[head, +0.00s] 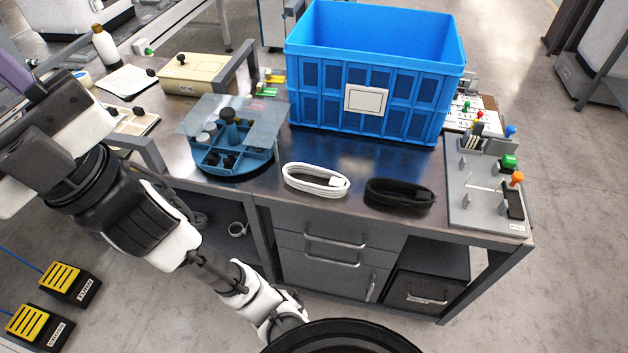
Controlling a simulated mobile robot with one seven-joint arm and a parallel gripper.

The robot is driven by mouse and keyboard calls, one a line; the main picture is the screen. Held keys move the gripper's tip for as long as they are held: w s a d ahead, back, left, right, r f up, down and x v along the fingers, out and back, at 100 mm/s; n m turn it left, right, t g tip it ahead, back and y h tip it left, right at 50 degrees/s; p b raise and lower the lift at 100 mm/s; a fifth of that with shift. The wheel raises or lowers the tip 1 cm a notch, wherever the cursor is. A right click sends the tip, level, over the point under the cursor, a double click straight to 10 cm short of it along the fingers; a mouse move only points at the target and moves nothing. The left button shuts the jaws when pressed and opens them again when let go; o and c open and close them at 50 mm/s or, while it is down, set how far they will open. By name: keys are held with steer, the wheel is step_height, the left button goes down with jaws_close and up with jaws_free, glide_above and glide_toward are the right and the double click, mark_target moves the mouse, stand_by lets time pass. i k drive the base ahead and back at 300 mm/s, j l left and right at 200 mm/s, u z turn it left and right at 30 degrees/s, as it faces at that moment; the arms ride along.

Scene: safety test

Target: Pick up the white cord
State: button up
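The white cord (315,181) lies as a flat coiled bundle of loops on the dark metal worktop (360,160), near its front edge. It is fully visible, with nothing on top of it. My arm (140,215) crosses from the upper left down to the bottom centre, left of and in front of the bench. Its far end is low at the bottom centre, and I can make out no fingertips there. No part of my arm touches the cord.
A black coiled cord (399,193) lies just right of it. A blue crate (375,99) stands behind. A round blue organizer (232,161) with a clear cover sits to the left. A grey switch panel (484,199) is at the right. Drawers (333,253) are below.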

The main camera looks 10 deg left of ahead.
mark_target(339, 186)
steer(key=i+l+u, duration=0.15)
steer(key=l, duration=0.15)
steer(key=i+l+u, duration=0.2)
steer(key=l, duration=0.15)
steer(key=l+u, duration=0.15)
steer(key=l, duration=0.2)
steer(key=i+l+u, duration=0.15)
steer(key=l, duration=0.2)
